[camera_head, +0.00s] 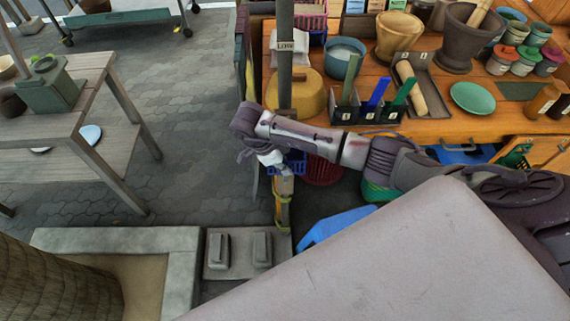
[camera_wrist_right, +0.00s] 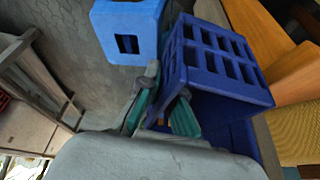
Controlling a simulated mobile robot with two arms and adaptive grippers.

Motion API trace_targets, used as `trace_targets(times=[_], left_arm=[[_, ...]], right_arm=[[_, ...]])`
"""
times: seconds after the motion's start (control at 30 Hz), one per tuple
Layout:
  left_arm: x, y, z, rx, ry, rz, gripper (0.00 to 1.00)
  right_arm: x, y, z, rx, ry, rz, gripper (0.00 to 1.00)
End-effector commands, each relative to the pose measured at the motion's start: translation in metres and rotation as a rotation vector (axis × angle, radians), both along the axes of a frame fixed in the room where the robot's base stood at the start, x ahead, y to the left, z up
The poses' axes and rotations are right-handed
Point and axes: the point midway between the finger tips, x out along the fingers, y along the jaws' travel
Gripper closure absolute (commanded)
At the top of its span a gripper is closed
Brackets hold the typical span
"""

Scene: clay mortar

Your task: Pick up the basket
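A blue basket with square openings in its wall (camera_wrist_right: 215,60) fills the upper right of the wrist view, tilted in the picture. In the head view a small part of a blue basket (camera_head: 292,163) shows below my right wrist, beside the bench. My right gripper (camera_wrist_right: 160,110) has its teal-padded fingers apart at the basket's near left edge. One finger overlaps the basket in the picture; I cannot tell whether it touches. In the head view the right gripper (camera_head: 270,160) points down and its fingers are mostly hidden. My left gripper is out of view.
A wooden bench (camera_head: 440,128) with bowls, jars and a black holder (camera_head: 362,115) lies right of and behind my right arm. A grey post (camera_head: 285,60) stands close to the wrist. A blue box (camera_wrist_right: 130,30) is near the basket. Paved floor (camera_head: 190,110) is open to the left.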

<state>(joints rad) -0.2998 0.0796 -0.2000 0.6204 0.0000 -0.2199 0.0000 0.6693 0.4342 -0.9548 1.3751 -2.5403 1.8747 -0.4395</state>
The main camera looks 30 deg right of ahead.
Motion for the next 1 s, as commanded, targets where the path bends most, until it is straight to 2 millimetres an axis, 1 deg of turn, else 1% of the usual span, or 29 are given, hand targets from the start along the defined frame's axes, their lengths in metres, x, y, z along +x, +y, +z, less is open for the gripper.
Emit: trace_targets(times=[0.17, 0.27, 0.4, 0.5, 0.7, 0.9, 1.0], left_arm=[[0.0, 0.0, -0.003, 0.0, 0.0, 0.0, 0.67], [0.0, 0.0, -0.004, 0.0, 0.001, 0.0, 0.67], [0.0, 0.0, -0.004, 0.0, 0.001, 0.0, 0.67], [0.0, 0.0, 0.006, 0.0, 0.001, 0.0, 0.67], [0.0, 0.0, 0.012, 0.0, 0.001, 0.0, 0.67], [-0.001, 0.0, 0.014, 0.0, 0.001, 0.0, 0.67], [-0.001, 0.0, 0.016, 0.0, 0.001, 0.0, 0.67]], right_arm=[[-0.016, 0.008, 0.013, 0.002, -0.001, 0.004, 1.0], [-0.03, 0.014, 0.021, 0.001, -0.001, 0.004, 1.0], [-0.054, 0.026, 0.036, 0.002, -0.001, 0.005, 1.0], [-0.072, 0.034, 0.051, -0.001, -0.003, 0.006, 1.0], [-0.102, 0.049, 0.065, -0.001, -0.001, 0.004, 1.0], [-0.117, 0.057, 0.073, 0.0, 0.0, 0.002, 1.0], [-0.12, 0.058, 0.076, 0.0, -0.001, 0.0, 1.0]])
